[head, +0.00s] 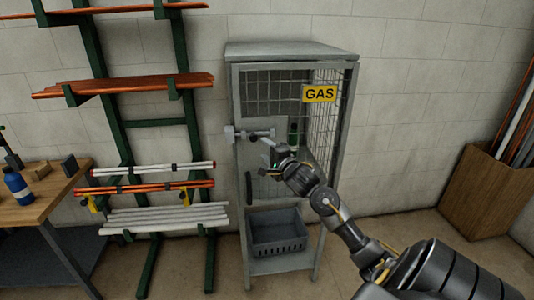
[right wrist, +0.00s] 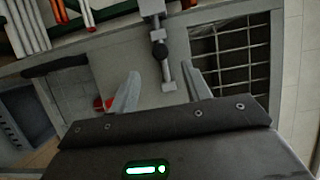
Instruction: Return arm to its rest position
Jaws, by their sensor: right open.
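My right arm reaches in from the lower right in the head view. Its right gripper (head: 273,152) is in front of the grey gas cage (head: 292,50), close to the metal slide bolt (head: 250,134) on the cage front. In the right wrist view the right gripper (right wrist: 162,88) is open, with its two fingers apart. The bolt (right wrist: 158,35) reaches down towards the gap between the fingers; I cannot tell whether they touch it. My left gripper is not in view.
A yellow GAS sign (head: 320,93) hangs on the mesh. A grey crate (head: 277,235) stands low in the cage. A green pipe rack (head: 110,115) and a wooden bench (head: 45,190) are at left. A wooden bin of pipes (head: 480,195) stands at right. Floor shows between cage and bin.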

